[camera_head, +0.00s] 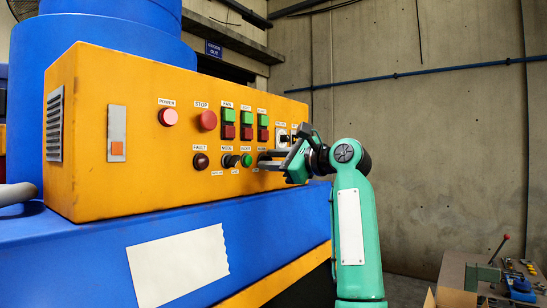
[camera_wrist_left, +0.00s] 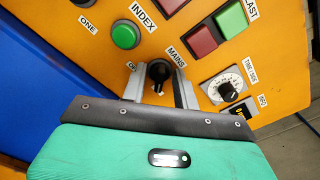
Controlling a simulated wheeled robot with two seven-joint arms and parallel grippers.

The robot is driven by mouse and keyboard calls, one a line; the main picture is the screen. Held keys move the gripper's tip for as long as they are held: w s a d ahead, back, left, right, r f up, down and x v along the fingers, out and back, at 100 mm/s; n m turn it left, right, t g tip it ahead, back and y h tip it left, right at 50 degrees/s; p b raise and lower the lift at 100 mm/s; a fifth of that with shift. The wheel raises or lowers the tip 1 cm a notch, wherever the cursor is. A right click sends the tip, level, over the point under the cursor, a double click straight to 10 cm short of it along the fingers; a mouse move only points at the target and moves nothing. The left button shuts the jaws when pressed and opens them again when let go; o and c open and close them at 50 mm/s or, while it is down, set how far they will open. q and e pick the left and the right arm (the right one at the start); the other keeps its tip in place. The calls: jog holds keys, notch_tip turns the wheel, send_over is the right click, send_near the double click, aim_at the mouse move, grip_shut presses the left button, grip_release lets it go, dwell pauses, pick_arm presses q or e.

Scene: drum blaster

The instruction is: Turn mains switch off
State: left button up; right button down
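The mains switch (camera_wrist_left: 158,72) is a black rotary knob on the orange panel, under a "MAINS" label in the left wrist view. My left gripper (camera_wrist_left: 159,88) has its two grey fingers apart, one on each side of the knob. A narrow gap seems to show between the knob and the fingers; firm contact cannot be made out. In the head view my left gripper (camera_head: 268,160) reaches the lower right part of the panel and hides the switch. The knob's exact setting is hard to read. My right gripper is in neither view.
The orange control panel (camera_head: 130,70) stands on a blue machine. A green button (camera_wrist_left: 125,35), a red button (camera_wrist_left: 198,40) and a dial (camera_wrist_left: 227,91) sit close around the knob. A workbench (camera_head: 455,270) stands at the lower right.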

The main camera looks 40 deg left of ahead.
pick_arm(q)
jog(key=shift+c, duration=0.4)
jog(key=shift+d, duration=0.1)
grip_shut()
